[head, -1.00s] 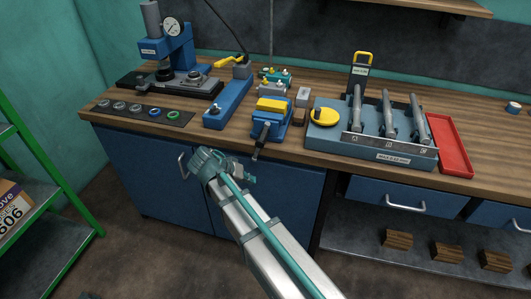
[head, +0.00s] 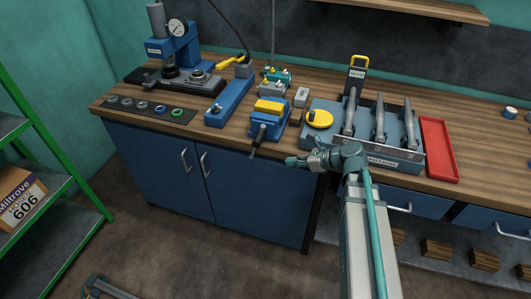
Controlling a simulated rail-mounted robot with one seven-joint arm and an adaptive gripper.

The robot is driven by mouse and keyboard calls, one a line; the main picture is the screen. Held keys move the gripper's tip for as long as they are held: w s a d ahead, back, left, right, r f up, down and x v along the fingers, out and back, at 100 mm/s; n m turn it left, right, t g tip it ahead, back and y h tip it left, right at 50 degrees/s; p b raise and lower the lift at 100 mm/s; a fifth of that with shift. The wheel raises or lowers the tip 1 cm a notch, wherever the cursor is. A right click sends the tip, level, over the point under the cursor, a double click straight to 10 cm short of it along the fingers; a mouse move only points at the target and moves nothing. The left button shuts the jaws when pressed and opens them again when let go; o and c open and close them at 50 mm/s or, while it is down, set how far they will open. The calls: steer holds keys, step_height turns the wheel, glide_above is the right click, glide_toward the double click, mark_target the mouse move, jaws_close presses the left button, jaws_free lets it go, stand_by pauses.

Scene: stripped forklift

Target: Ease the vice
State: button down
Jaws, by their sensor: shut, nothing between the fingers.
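The dark vice handle (head: 257,142) sticks out over the bench front and slants downward. My gripper (head: 290,161) is shut and empty, pointing left. It is in front of the bench, right of the handle and apart from it in the picture.
A grey-blue fixture (head: 336,141) with several upright metal levers and a yellow disc stands right of the vice. A red tray (head: 437,150) lies beyond it. A press (head: 173,55) is at the back left. A green shelf rack (head: 50,195) stands at the left.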

steer(key=w+a+f+p, duration=0.3)
steer(key=w+a, duration=0.3)
steer(key=a, duration=0.4)
steer(key=shift+a+p, duration=0.35)
steer(key=shift+p, duration=0.25)
steer(key=shift+w+a+r, duration=0.15)
steer(key=shift+w+a, duration=0.1)
steer(key=shift+a, duration=0.25)
steer(key=shift+s+d, duration=0.1)
